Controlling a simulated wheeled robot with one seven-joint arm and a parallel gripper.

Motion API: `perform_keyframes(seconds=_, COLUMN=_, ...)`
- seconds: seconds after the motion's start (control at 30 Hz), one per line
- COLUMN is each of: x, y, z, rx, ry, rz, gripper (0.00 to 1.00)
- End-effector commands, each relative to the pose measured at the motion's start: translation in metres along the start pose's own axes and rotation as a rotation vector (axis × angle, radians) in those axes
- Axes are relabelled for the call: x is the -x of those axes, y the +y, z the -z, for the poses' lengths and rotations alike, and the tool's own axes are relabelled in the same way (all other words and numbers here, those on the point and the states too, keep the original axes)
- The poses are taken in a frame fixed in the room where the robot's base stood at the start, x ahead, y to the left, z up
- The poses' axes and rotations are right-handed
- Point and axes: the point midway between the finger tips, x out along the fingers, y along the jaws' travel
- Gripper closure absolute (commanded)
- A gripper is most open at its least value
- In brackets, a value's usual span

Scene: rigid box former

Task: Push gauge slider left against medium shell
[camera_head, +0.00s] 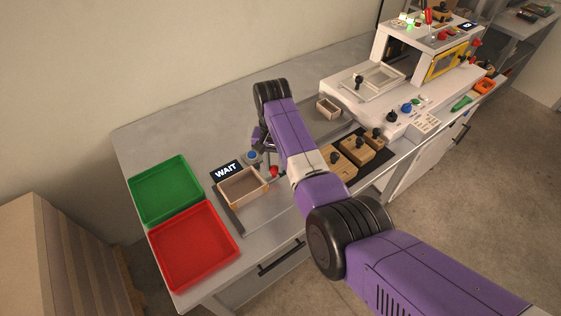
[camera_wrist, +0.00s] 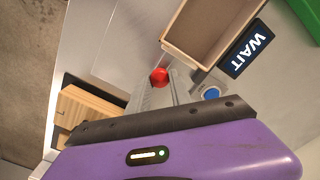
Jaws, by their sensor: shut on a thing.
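The medium shell (camera_head: 243,187) is an open beige box on the grey gauge bed at the middle front of the table. It also shows at the top of the wrist view (camera_wrist: 208,32). The gauge slider, with a red knob (camera_head: 273,171), stands close to the shell's right side. The knob also shows in the wrist view (camera_wrist: 159,77). Whether slider and shell touch, I cannot tell. My gripper (camera_head: 268,154) is low at the slider, partly hidden by my arm, and shut on it.
A black WAIT display (camera_head: 226,171) and a blue button (camera_head: 251,157) stand behind the shell. A green tray (camera_head: 165,190) and a red tray (camera_head: 193,245) lie left. Wooden blocks with black knobs (camera_head: 356,150), a small shell (camera_head: 328,108) and the white machine (camera_head: 405,85) are right.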

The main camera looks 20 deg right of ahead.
Motion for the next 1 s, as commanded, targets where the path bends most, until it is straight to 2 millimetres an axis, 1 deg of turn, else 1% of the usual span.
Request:
perform_keyframes(seconds=0.2, x=0.001, y=-0.001, z=0.001, rx=0.001, ry=0.003, rz=0.003, gripper=1.00)
perform_keyframes(seconds=0.23, x=0.001, y=-0.001, z=0.001, rx=0.001, ry=0.003, rz=0.003, gripper=0.73)
perform_keyframes(seconds=0.33, x=0.001, y=-0.001, z=0.001, rx=0.001, ry=0.003, rz=0.002, gripper=0.53)
perform_keyframes(seconds=0.6, x=0.001, y=0.000, z=0.000, rx=0.000, ry=0.001, rz=0.000, gripper=0.53)
perform_keyframes(seconds=0.7, x=0.004, y=0.000, z=0.001, rx=0.000, ry=0.002, rz=0.001, gripper=0.53)
perform_keyframes(seconds=0.77, x=0.009, y=0.000, z=0.001, rx=0.000, ry=0.002, rz=0.001, gripper=0.53)
perform_keyframes(seconds=0.83, x=0.018, y=-0.001, z=0.001, rx=0.001, ry=0.004, rz=0.002, gripper=0.53)
perform_keyframes(seconds=1.0, x=0.047, y=-0.001, z=0.001, rx=0.001, ry=0.005, rz=0.003, gripper=0.53)
